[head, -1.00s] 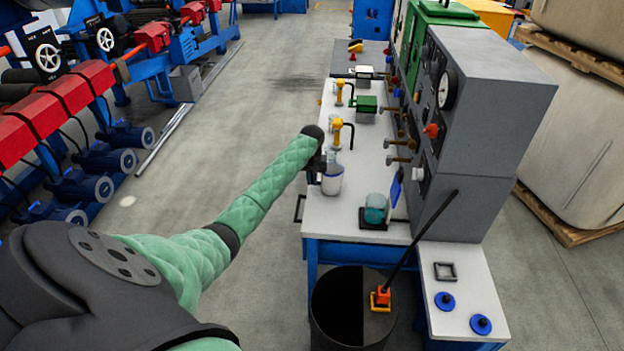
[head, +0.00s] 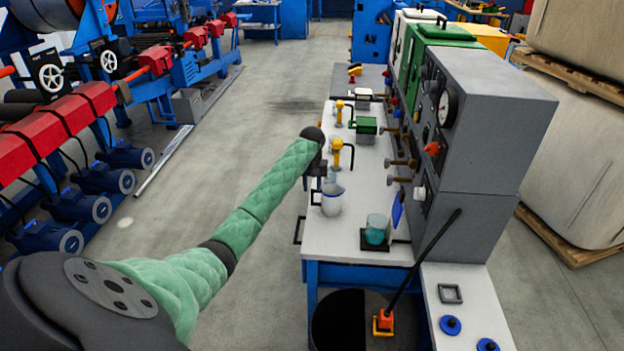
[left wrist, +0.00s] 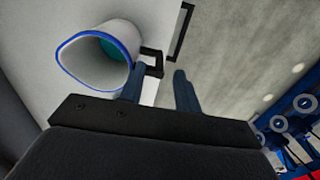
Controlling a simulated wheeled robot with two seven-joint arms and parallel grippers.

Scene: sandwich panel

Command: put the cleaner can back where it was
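A white can (head: 331,203) with a blue rim and a black handle stands upright on the near part of the grey-white bench top (head: 335,241). In the left wrist view the can (left wrist: 82,67) shows its open mouth, with teal inside. My left gripper (head: 319,172) is above the handle side of the can. Its fingers (left wrist: 158,88) are apart with nothing seen between them; the black handle (left wrist: 155,60) lies just beyond the tips. A teal jar (head: 376,226) sits on a black square base to the right. I cannot tell which is the cleaner can. My right gripper is not seen.
A grey gauge cabinet (head: 495,130) borders the bench on the right, with knobs projecting over the top. Yellow-handled fittings (head: 337,150) and a green block (head: 366,125) stand farther back. A dark bin (head: 335,318) and leaning black rod are in front.

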